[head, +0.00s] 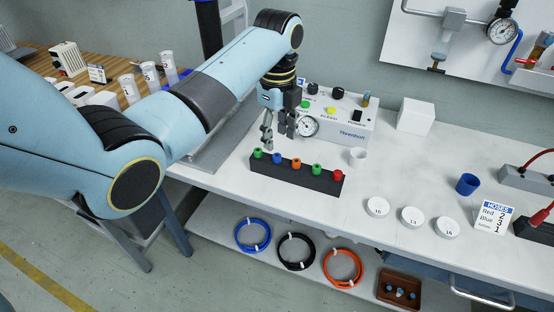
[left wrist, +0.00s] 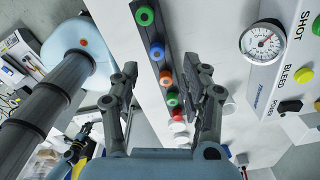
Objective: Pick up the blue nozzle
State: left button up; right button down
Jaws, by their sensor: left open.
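The blue nozzle (head: 277,158) stands upright in a black holder bar (head: 292,182), second from the left, between a green nozzle (head: 258,153) and an orange nozzle (head: 296,163). It also shows in the left wrist view (left wrist: 156,51), near the top, beyond the fingertips. My left gripper (head: 279,138) is open and empty. It hangs above the left end of the bar, its fingers apart and pointing down, close over the blue nozzle but not closed on it. In the left wrist view the gripper (left wrist: 162,68) has its fingers on either side of the nozzle row.
A second green nozzle (head: 317,169) and a red nozzle (head: 338,175) fill the bar's right part. A gauge box (head: 345,122) stands close behind. A white cup (head: 358,155), white lids (head: 411,216) and a blue cup (head: 467,184) are to the right.

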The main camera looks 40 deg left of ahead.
aim_at(277, 155)
pick_arm(q)
jog(key=f, duration=0.5)
jog(key=shift+s+f, duration=0.2)
jog(key=c, duration=0.8)
